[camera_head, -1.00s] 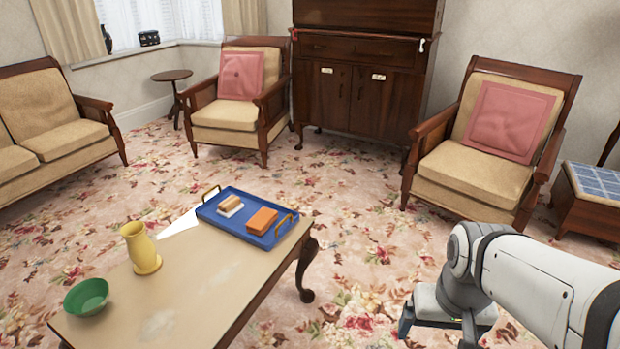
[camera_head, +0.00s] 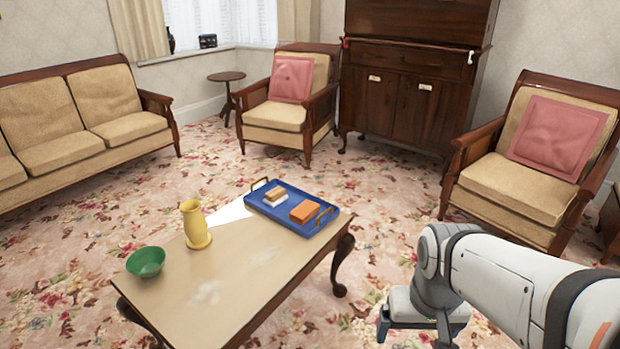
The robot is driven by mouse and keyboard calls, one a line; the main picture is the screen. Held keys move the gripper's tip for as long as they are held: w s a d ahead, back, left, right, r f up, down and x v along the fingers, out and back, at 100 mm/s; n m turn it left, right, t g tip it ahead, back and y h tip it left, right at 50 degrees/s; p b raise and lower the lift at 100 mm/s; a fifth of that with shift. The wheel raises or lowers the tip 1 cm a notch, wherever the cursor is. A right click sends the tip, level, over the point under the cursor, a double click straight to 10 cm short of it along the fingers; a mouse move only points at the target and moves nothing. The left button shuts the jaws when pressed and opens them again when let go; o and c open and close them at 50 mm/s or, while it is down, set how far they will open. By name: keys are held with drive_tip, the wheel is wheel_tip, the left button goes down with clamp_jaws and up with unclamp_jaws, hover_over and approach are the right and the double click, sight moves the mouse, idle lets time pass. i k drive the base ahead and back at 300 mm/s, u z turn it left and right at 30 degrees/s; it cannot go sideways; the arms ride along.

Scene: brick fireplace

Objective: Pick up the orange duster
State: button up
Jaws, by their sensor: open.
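An orange block (camera_head: 305,211), which looks like the orange duster, lies in the right part of a blue tray (camera_head: 262,208). The tray has two gold-coloured handles and sits on the far end of a low wooden table (camera_head: 235,262). A smaller tan and white block (camera_head: 274,196) lies in the tray to the left of the orange one. My gripper (camera_head: 415,338) is at the bottom of the picture, right of the table and apart from the tray. It is open, and its tips are partly cut off by the frame edge.
A yellow vase (camera_head: 195,226) and a green bowl (camera_head: 146,262) stand on the table, left of the tray. A white sheet (camera_head: 228,213) lies beside the tray. An armchair (camera_head: 520,190) stands behind my arm. Carpet is clear around the table.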

sight(301, 214)
drive_tip(key=u, duration=0.5)
drive_tip(key=i, duration=1)
drive_tip(key=z, duration=0.1)
drive_tip(key=k, duration=0.5)
drive_tip(key=u, duration=1.4)
drive_tip(key=k, duration=1.1)
drive_tip(key=z, duration=0.45)
drive_tip(key=i, duration=1.5)
drive_tip(key=u, duration=0.05)
